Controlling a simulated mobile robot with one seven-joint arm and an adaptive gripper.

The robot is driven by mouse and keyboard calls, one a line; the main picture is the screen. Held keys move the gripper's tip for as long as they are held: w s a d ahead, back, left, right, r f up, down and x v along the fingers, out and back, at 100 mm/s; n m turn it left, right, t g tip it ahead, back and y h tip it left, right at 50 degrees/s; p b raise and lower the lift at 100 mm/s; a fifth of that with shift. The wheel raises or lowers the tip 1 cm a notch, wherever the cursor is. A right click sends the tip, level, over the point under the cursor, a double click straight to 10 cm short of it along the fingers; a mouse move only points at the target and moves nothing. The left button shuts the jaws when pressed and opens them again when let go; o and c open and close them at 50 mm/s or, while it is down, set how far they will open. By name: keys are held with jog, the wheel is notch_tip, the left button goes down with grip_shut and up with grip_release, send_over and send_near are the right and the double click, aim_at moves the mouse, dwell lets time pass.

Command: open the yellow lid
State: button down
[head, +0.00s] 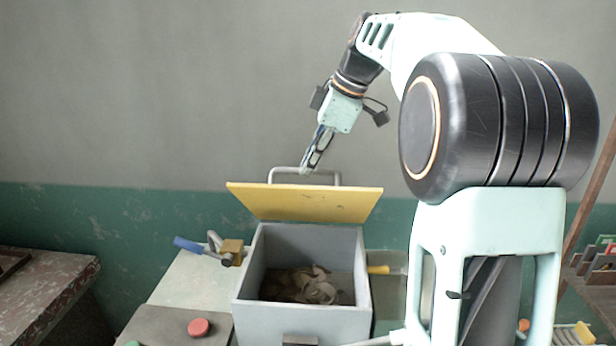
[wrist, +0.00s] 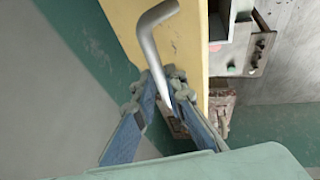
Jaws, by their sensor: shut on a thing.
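The yellow lid (head: 300,203) is raised at the back of the grey box (head: 300,322), tilted up so the box is open. A grey bar handle (head: 333,176) stands along its upper edge. My gripper (head: 306,170) is shut on this handle, near the middle of the lid's top edge. In the wrist view the yellow lid (wrist: 185,50) runs down the middle and the bent handle (wrist: 152,40) passes between the fingers of my gripper (wrist: 167,98). Clay trimmings (head: 305,284) lie inside the box.
A blue-handled tool (head: 188,245) and a small yellow block (head: 232,246) lie left of the box. A red round thing (head: 198,327) sits at the front left. Another table (head: 45,300) stands at far left. Shelving with small items (head: 600,258) is at right.

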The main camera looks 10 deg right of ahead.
jog(key=w+d+r, duration=0.2)
jog(key=w+d, duration=0.1)
jog(key=w, duration=0.4)
jog(key=shift+w, duration=0.3)
jog(key=shift+r, duration=0.15)
dwell(0.4)
jog(key=c, duration=2.2)
grip_release()
jog(key=shift+w, duration=0.25)
jog(key=shift+o, duration=1.2)
jog(key=shift+w, duration=0.35)
jog(key=shift+s+a+r, duration=0.1)
jog(key=shift+s, duration=0.05)
jog(key=shift+r, duration=0.15)
